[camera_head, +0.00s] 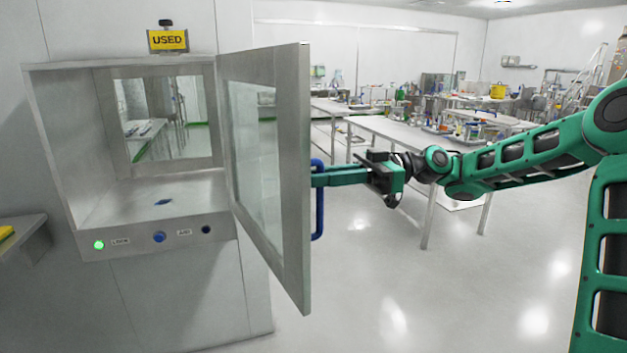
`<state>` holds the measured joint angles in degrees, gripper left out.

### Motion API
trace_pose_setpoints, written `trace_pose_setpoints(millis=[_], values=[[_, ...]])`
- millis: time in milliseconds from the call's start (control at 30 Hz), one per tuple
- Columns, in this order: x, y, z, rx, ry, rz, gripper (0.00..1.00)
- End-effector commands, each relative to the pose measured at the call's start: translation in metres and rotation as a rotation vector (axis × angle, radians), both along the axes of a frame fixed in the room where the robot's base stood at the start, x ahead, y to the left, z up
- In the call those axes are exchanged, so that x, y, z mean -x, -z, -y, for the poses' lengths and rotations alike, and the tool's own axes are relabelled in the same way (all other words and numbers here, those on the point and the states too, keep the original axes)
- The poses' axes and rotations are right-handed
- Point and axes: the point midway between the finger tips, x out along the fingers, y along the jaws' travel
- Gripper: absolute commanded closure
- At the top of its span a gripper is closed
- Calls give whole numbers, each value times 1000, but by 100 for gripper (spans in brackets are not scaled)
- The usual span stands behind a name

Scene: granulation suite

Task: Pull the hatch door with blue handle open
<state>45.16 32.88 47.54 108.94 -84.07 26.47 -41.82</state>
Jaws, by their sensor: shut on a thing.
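The hatch door (297,180) is a grey framed door with a glass pane. It stands swung wide open from the right side of the hatch box (90,160). Its blue handle (318,215) is on the door's right edge. My gripper (318,178) reaches in from the right and is shut on the blue handle. The fingertips are partly hidden at the handle and door edge. The inside of the hatch is visible, with a small blue item (163,202) on its floor and a window at its back.
A yellow "USED" sign (168,40) sits on top of the hatch. A green light (98,245) and a blue button (159,237) are on the front panel. A grey shelf (35,240) is at the left. Tables (400,130) with lab items stand behind my arm. The floor right of the door is clear.

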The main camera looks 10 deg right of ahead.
Motion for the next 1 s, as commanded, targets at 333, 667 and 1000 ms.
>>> trace_pose_setpoints(millis=[333,667,1000], values=[[0,1,1,3,-1,-1,80],[-6,1,31,0,3,-2,80],[-16,2,89,0,0,-2,80]])
